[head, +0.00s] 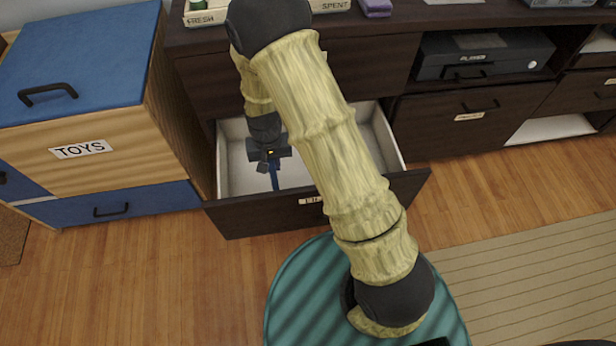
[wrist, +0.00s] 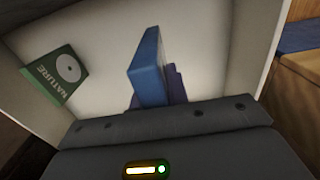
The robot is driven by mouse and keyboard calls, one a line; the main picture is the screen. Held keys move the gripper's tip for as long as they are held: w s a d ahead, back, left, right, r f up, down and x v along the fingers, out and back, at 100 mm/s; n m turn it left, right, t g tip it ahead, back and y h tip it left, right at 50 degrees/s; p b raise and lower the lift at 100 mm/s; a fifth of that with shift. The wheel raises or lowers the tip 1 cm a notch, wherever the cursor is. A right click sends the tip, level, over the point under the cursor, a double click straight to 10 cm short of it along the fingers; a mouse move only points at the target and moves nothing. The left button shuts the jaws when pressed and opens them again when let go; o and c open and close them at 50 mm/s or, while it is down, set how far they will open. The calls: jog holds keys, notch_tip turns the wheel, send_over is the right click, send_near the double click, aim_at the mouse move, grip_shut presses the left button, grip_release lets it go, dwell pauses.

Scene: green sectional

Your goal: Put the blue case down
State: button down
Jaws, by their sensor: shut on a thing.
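The blue case (wrist: 148,68) is a thin, upright slab standing out from between the fingers of my gripper (wrist: 165,98) in the wrist view. My gripper is shut on it. In the head view, my gripper (head: 271,160) points down into an open drawer (head: 232,180), and a narrow blue strip of the case (head: 274,176) shows below the fingers. The drawer has a pale inside and a dark front. My arm hides part of the drawer. I cannot tell whether the case touches the drawer's floor.
A green case marked NATURE (wrist: 57,76) lies in the drawer, to the left in the wrist view. A wooden toy chest (head: 95,150) with a blue lid stands left of the drawer. A dark cabinet (head: 460,115) with a player (head: 485,55) stands to the right.

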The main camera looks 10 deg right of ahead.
jog(key=shift+f+b, duration=1.25)
jog(key=shift+f, duration=1.2)
jog(key=shift+f+b, duration=1.4)
jog(key=shift+f, duration=1.1)
jog(key=shift+f, duration=0.15)
jog(key=c, duration=1.4)
grip_release()
jog(key=shift+o, duration=0.2)
